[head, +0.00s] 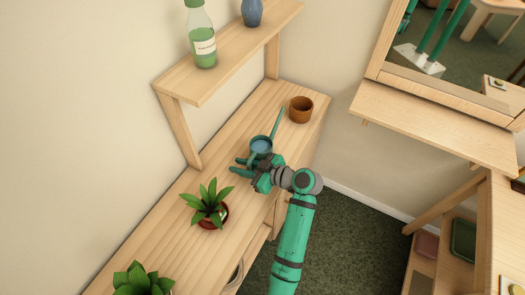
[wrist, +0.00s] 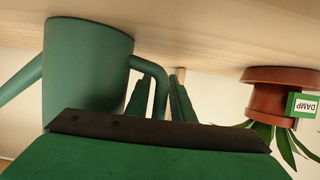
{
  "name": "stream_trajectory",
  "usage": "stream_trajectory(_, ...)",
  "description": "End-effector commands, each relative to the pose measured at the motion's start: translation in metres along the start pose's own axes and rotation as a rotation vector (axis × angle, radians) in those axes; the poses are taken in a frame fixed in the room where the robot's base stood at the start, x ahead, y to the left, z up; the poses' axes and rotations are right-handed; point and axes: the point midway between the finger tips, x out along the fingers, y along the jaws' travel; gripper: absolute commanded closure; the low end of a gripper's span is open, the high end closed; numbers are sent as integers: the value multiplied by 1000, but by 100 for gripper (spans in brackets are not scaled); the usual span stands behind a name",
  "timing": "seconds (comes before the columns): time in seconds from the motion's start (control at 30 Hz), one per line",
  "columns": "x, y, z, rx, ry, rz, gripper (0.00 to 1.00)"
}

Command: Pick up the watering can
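The watering can (head: 261,146), dark teal with a long thin spout, stands on the wooden bench against the wall. It fills the left of the wrist view (wrist: 88,65), which looks upside down, with its curved handle (wrist: 154,72) on the right. My gripper (head: 238,166) is at the near side of the can, low over the bench. In the wrist view its two fingers (wrist: 160,102) are apart, with the handle appearing between them. I cannot tell whether either finger touches the handle.
A potted plant (head: 209,211) stands close to my gripper; its pot shows in the wrist view (wrist: 280,92) with a "DAMP" tag (wrist: 302,106). A brown pot (head: 301,109) stands beyond the can. A shelf (head: 225,57) with a bottle (head: 202,42) and blue vase (head: 252,12) overhangs the bench.

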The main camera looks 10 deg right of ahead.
Motion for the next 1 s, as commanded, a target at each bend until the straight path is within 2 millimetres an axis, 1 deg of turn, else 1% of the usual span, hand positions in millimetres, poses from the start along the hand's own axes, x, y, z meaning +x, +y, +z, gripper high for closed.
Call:
stream_trajectory(0.07, 0, 0, 0, 0, 0, 0, 78)
stream_trajectory(0.17, 0, 0, 0, 0, 0, 0, 100)
stream_trajectory(1.0, -2, 1, 0, 1, 0, 3, 100)
